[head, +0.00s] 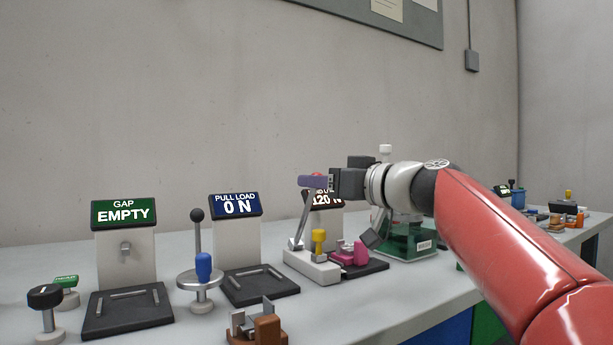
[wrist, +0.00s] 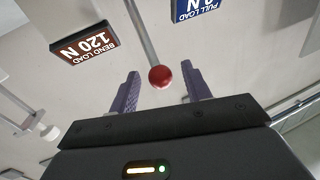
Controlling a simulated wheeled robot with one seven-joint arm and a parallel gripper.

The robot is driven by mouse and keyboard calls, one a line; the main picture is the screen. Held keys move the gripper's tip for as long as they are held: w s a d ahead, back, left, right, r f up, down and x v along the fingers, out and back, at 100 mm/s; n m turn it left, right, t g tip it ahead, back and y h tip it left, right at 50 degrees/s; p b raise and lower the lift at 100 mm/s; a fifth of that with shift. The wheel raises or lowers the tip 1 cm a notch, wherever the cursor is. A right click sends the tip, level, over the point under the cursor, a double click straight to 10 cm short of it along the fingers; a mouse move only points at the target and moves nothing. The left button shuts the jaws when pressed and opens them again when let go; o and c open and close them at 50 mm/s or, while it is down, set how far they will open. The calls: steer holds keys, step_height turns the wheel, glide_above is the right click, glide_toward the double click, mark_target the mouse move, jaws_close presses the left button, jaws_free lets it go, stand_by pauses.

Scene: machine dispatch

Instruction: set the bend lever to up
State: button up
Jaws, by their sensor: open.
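The bend lever is a silver rod (head: 301,222) with a red ball knob, rising from a pale base and leaning slightly right in the head view. The knob (wrist: 161,77) shows clearly in the wrist view and is mostly hidden by a finger in the head view. My gripper (head: 313,182) is at the lever's top, its purple fingers open. In the wrist view the gripper (wrist: 160,84) has the knob between its fingertips, with a gap on both sides. The bend load display (wrist: 88,43) reads 120 N; my gripper partly covers it in the head view.
A yellow knob (head: 318,240) and a magenta part (head: 350,254) are close below my gripper. Farther left is the gap station (head: 125,240). A green machine (head: 408,240) stands right, behind my arm.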

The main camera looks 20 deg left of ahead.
steer(key=shift+p+x, duration=0.45)
steer(key=shift+x, duration=1.3)
jaws_close()
